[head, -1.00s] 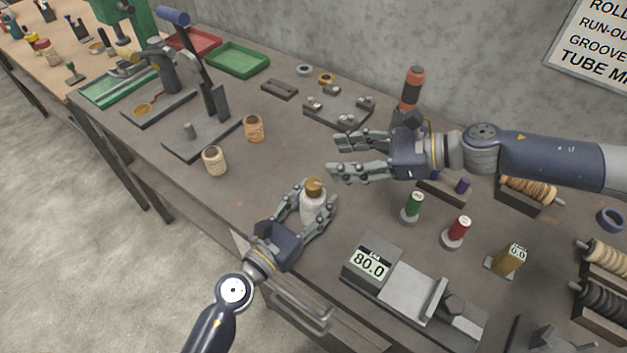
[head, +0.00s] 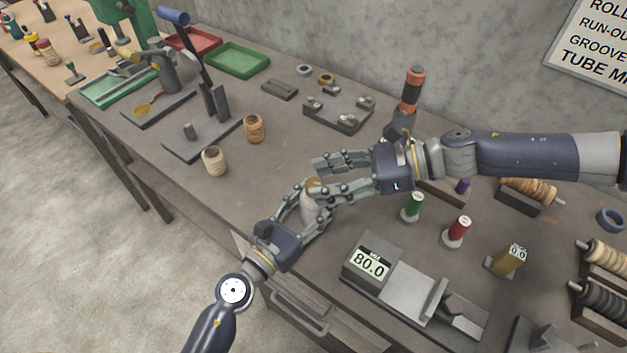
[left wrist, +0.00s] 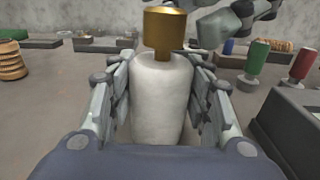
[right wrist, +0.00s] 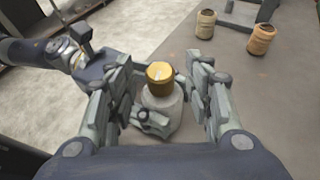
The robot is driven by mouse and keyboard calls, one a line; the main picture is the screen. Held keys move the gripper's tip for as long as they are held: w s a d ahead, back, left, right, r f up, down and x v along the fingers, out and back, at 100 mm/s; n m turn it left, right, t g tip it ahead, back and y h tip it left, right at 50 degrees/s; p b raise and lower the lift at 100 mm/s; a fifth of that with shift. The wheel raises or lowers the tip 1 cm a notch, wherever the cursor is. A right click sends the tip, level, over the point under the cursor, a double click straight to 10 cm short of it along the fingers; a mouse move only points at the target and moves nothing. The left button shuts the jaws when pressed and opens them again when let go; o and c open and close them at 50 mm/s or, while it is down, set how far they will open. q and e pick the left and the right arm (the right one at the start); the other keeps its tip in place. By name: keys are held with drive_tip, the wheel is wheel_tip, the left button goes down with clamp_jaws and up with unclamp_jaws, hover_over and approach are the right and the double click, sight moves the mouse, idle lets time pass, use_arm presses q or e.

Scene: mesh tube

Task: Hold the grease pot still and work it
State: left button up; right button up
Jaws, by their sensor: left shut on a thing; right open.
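The grease pot (left wrist: 160,95) is a white rounded body with a brass cap (left wrist: 165,30) on top, standing upright in the left wrist view. My left gripper (head: 305,208) is shut around the white body, one finger on each side. My right gripper (head: 312,175) is open, its fingers level with the top of the pot. In the right wrist view the brass cap (right wrist: 160,76) sits between the open right fingers (right wrist: 160,92), with a gap on both sides. In the head view the right fingers hide much of the cap.
The bench front edge is close to my left arm.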

sight(313, 185)
drive_tip(key=shift+x, duration=1.55)
drive_tip(key=c, duration=1.1)
drive_tip(key=m+t, duration=0.1)
drive_tip(key=t, duration=0.1)
drive_tip(key=m+t, duration=0.2)
drive_tip(key=shift+s+f+h, duration=0.1)
drive_tip(key=shift+s+h, duration=0.1)
drive_tip(key=shift+h, duration=0.2)
drive_tip(key=m+t+h, duration=0.2)
drive_tip(key=m+t, duration=0.1)
drive_tip(key=m+t+h, duration=0.2)
drive_tip(key=m+t, duration=0.1)
drive_tip(key=m, duration=0.1)
drive_tip(key=shift+a+h, duration=0.15)
drive_tip(key=shift+h, duration=0.25)
drive_tip(key=m+t+h, duration=0.2)
drive_tip(key=m+h, duration=0.3)
drive_tip(key=shift+w, duration=0.1)
drive_tip(key=shift+w+m+t+h, duration=0.15)
drive_tip(key=shift+m+t+h, duration=0.15)
drive_tip(key=shift+m+h, duration=1.8)
